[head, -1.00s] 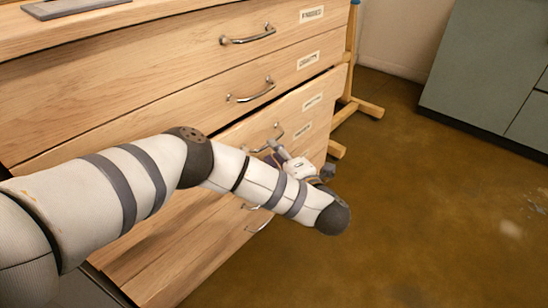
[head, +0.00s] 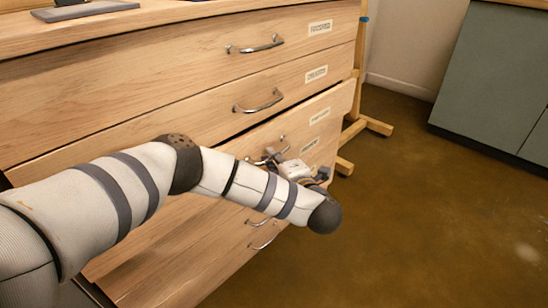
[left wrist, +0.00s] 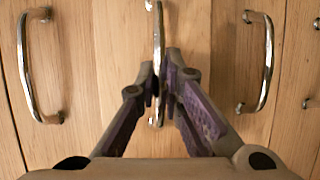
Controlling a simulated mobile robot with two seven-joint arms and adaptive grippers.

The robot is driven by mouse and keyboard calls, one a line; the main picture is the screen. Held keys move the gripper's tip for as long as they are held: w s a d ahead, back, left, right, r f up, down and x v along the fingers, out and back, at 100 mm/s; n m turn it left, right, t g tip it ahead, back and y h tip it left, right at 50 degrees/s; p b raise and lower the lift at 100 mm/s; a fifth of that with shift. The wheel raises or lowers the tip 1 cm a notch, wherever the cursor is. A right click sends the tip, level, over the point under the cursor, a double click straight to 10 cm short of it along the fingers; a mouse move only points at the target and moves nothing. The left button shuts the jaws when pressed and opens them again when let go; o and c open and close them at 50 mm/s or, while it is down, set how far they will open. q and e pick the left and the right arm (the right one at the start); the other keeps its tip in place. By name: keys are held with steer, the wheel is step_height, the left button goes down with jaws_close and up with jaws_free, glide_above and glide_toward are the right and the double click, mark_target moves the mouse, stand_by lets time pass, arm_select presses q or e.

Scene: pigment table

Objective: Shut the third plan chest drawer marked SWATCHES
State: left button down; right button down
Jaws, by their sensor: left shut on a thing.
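The third drawer (head: 335,104) of the wooden plan chest stands slightly proud of the drawers above, with a dark gap along its top edge. Its pale label (head: 320,116) is too small to read. My left gripper (head: 270,157) is at this drawer's handle (head: 282,139), partly hidden by my forearm. In the left wrist view the fingers (left wrist: 160,82) are shut on the middle metal handle (left wrist: 158,30), one on each side of the bar. My right gripper is not in view.
The upper drawers (head: 200,56) look shut. Lower handles (head: 262,243) show beneath my arm. A wooden stand (head: 375,125) is beside the chest. A grey-green cabinet (head: 480,80) stands at right, with clear brown floor (head: 420,220) between.

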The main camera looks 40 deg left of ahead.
arm_select(q)
steer(key=a, duration=0.3)
steer(key=shift+w+r+p, duration=0.1)
steer(key=shift+w+p, duration=0.05)
steer(key=shift+p, duration=0.2)
steer(key=c, duration=1.7)
jaws_free()
steer(key=shift+a, duration=0.1)
glide_toward(263, 151)
steer(key=shift+v, duration=1.4)
steer(key=shift+a, duration=0.1)
